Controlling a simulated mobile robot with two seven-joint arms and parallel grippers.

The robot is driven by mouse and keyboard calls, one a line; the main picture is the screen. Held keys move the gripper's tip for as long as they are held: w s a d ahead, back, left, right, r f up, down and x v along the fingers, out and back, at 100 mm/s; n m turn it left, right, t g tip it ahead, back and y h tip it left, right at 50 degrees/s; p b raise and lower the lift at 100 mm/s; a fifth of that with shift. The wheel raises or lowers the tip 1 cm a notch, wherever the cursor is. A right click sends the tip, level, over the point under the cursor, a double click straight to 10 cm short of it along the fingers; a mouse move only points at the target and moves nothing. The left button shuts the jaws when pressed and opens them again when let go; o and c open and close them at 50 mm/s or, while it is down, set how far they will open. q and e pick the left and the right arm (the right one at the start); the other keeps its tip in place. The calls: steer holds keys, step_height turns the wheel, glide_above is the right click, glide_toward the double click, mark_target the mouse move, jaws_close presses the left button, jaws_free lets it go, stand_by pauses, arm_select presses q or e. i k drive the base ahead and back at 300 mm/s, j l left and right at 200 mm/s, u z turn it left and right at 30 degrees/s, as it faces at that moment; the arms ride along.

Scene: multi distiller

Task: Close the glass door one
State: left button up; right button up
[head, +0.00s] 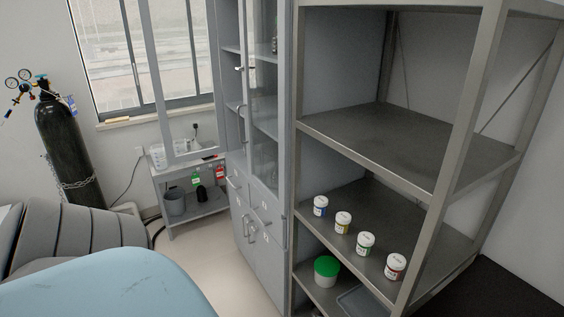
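A tall grey cabinet (266,255) stands in the middle of the head view. Its left glass door (152,80) appears swung wide open to the left, with its grey frame in front of the window and the low side table. The left half of the cabinet shows open shelves (234,107). Its right glass door (264,100) appears shut or nearly so; I cannot tell exactly. Which door is door one cannot be read. Neither of my grippers is in view.
A metal rack (400,140) with several small jars (365,244) and a green-lidded tub (326,270) stands close on the right. A black gas cylinder (62,150) stands at the left. A low grey table (186,214) is behind the open door. Floor (205,250) is clear before the cabinet.

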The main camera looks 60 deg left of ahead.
mark_target(181, 38)
steer(key=k+j, duration=0.2)
steer(key=j, duration=0.55)
steer(key=k+j+u, duration=0.15)
steer(key=j, duration=0.65)
steer(key=k+j, duration=0.15)
steer(key=j, duration=0.65)
steer(key=k+j+u, duration=0.1)
steer(key=j, duration=0.65)
steer(key=k+j+u, duration=0.1)
steer(key=j, duration=0.7)
steer(key=k+j, duration=0.1)
steer(key=j, duration=0.7)
steer(key=k+u, duration=0.05)
